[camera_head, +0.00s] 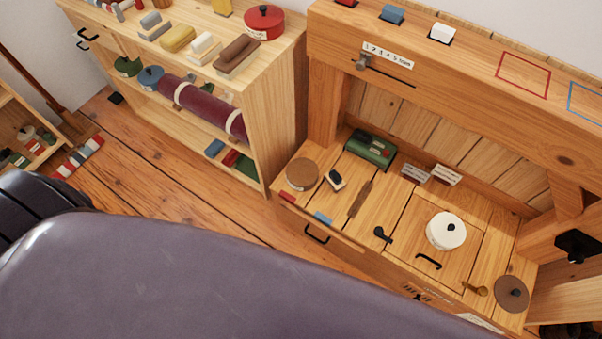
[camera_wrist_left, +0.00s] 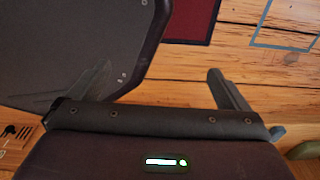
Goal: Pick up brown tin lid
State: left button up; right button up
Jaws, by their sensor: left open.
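A flat round brown lid (camera_head: 511,294) with a dark knob lies at the right end of the wooden bench in the head view. A round brown tin (camera_head: 302,174) without a visible knob stands at the bench's left end. In the left wrist view my left gripper (camera_wrist_left: 159,70) is open, its two dark fingers wide apart with nothing between them. It is over wooden planks, and the brown lid is not in that view. The head view does not show the left gripper's fingers. My right gripper is in neither view.
A white lidded pot (camera_head: 446,231), a black handle and a green box (camera_head: 370,149) are on the bench. A raised wooden shelf (camera_head: 450,75) runs behind it. A shelf unit with a red pot (camera_head: 264,22) stands left. The wrist view shows a dark red square (camera_wrist_left: 190,18) on wood.

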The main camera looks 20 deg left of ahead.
aim_at(510, 293)
jog(key=z, duration=1.75)
jog(key=j+u, duration=0.15)
jog(key=u, duration=2.25)
jog(key=k+l+z, duration=0.15)
jog(key=l, duration=0.15)
jog(key=k+l+z, duration=0.15)
jog(key=l, duration=0.2)
jog(key=l+z, duration=0.15)
jog(key=l, duration=0.2)
